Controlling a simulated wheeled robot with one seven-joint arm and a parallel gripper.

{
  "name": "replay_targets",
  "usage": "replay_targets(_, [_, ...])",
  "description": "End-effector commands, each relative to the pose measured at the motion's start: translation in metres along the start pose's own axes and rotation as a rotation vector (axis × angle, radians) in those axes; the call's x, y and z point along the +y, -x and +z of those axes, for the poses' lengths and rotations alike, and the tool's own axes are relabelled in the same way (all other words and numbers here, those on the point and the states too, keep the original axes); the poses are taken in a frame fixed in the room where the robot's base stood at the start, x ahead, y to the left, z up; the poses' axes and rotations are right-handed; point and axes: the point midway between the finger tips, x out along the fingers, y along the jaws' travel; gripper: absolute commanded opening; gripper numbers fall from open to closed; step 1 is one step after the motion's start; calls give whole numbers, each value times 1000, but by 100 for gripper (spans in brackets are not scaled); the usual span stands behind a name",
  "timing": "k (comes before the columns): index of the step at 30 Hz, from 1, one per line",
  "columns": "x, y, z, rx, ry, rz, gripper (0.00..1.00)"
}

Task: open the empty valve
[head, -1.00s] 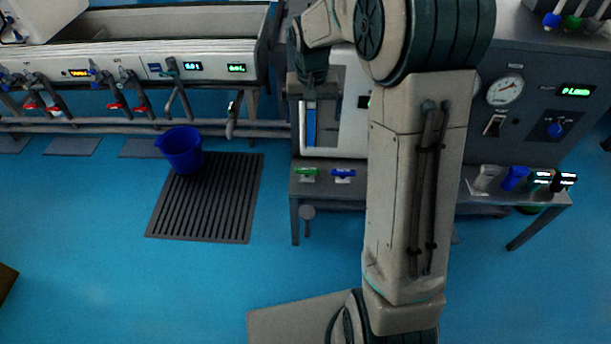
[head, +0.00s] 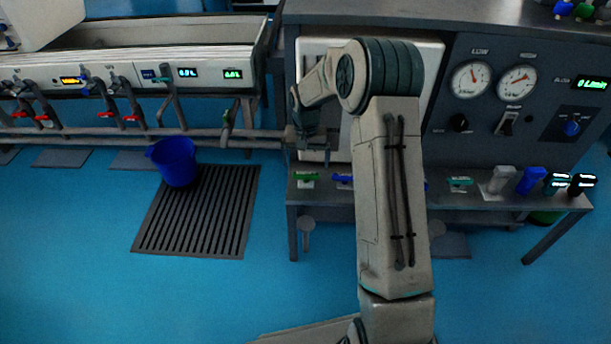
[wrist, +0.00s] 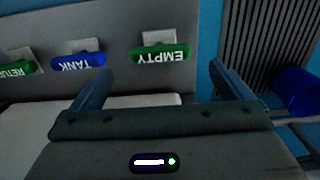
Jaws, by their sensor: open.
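The empty valve has a green handle (head: 305,177) at the left end of the bench shelf in the head view. In the wrist view, the same green handle, lettered EMPTY (wrist: 160,54), lies crosswise and upside down on its white plate. My gripper (head: 314,150) hangs just above and behind the handle in the head view. In the wrist view, my gripper (wrist: 160,72) is open, its two fingers spread wide on either side of the handle. Nothing is between the fingers, and they appear apart from the handle.
A blue TANK handle (wrist: 78,61) and a green RETURN handle (wrist: 20,67) sit beside it. A blue bucket (head: 173,162) stands on the dark floor grate (head: 200,215). The dark panel with gauges (head: 472,79) rises behind the shelf. Open blue floor lies in front.

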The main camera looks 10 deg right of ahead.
Motion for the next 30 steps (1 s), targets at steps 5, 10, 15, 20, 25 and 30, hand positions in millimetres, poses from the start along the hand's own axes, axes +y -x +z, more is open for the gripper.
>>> replay_targets(5, [0, -35, 0, -1, 1, 0, 98])
replay_targets(10, [0, -50, 0, -1, 0, 0, 98])
replay_targets(15, [0, -53, 0, 0, 0, 0, 98])
replay_targets(20, [0, -52, 0, 0, 0, 0, 98])
replay_targets(25, [0, -52, 0, 0, 0, 0, 59])
replay_targets(30, [0, -52, 0, 1, 1, 0, 53])
